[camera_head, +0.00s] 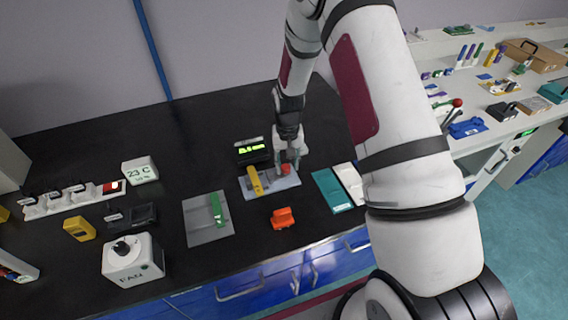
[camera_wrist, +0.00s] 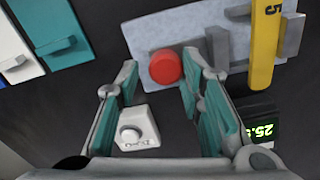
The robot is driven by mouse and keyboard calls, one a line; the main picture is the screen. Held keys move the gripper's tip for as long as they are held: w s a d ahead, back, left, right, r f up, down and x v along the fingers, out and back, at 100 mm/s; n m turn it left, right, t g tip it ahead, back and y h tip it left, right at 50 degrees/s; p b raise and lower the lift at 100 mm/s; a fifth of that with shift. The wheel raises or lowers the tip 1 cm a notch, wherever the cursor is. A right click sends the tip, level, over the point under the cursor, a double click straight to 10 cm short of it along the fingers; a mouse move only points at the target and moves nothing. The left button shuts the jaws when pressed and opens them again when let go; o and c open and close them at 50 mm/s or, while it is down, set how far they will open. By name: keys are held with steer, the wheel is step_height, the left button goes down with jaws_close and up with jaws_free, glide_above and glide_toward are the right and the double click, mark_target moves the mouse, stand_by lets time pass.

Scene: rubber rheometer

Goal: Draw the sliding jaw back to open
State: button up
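A light grey plate (camera_head: 285,183) on the black bench carries a round red knob (camera_head: 286,169), a yellow bar (camera_head: 255,181) and grey upright blocks. In the wrist view the red knob (camera_wrist: 166,68) lies near the plate's edge, beside a grey block (camera_wrist: 217,47) that appears to be the sliding jaw. The yellow bar (camera_wrist: 265,45), marked 5, stands farther right by another grey block (camera_wrist: 290,38). My gripper (camera_wrist: 160,72) is open, its teal-padded fingers on either side of the knob in the picture. I cannot tell whether they touch it.
A green-digit display (camera_head: 252,150) stands behind the plate. An orange block (camera_head: 283,217) lies in front. A grey plate with a green bar (camera_head: 216,208) is to the left, and teal and white plates (camera_head: 332,191) are to the right.

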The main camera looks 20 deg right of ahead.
mark_target(287, 165)
steer(key=shift+o, duration=0.3)
steer(key=shift+r, duration=0.25)
step_height(287, 165, up, 12)
steer(key=shift+f, duration=0.25)
stand_by(0.3)
